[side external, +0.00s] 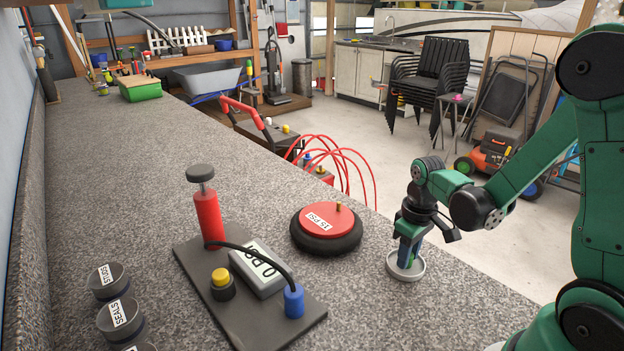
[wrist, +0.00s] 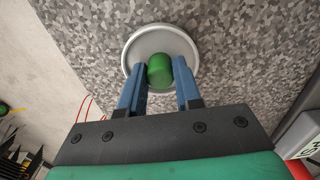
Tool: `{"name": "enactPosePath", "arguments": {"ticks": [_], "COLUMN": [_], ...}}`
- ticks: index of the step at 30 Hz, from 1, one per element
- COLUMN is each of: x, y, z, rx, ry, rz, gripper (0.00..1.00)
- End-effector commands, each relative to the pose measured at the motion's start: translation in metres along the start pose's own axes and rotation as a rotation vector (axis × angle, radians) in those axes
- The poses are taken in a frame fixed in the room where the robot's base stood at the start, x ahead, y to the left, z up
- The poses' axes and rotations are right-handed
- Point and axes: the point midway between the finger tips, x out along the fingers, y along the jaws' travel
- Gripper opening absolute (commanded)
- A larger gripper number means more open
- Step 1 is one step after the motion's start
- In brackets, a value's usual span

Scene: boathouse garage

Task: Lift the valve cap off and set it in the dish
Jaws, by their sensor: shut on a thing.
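My gripper (wrist: 160,77) is shut on the green valve cap (wrist: 160,71), which sits between its two blue fingers. In the wrist view, the cap is in front of the round pale grey dish (wrist: 132,47), inside the rim's outline. In the side view, my gripper (side external: 406,257) points down into the dish (side external: 392,271) near the counter's right edge. I cannot tell whether the cap touches the dish floor. The red disc labelled 15 PSI (side external: 318,221), with a black tyre ring and a bare brass valve stem (side external: 338,206), lies left of the dish.
A dark board (side external: 195,258) left of the disc carries a red hand pump (side external: 208,217), a gauge box (side external: 258,268), a yellow button (side external: 220,277) and a blue fitting (side external: 294,301). Labelled round tins (side external: 119,321) stand at front left. The counter's right edge is close to the dish.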

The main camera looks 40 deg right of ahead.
Motion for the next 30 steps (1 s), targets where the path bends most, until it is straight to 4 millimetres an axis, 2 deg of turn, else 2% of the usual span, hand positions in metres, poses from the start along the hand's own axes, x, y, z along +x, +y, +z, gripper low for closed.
{"name": "enactPosePath", "arguments": {"ticks": [1,2,4,6,14,30], "x": [0.001,0.001,0.001,0.001,-0.002,-0.052], "y": [0.000,0.000,0.000,0.000,0.000,0.000], "z": [0.000,0.000,0.000,0.000,0.000,0.000], "rx": [0.000,0.000,0.000,0.000,0.000,0.000], "ry": [0.000,0.000,0.000,0.000,-0.001,0.001], "rz": [0.000,0.000,0.000,0.000,0.000,0.000], "gripper": [0.00,0.32,0.52,0.66,0.66,0.66]}}
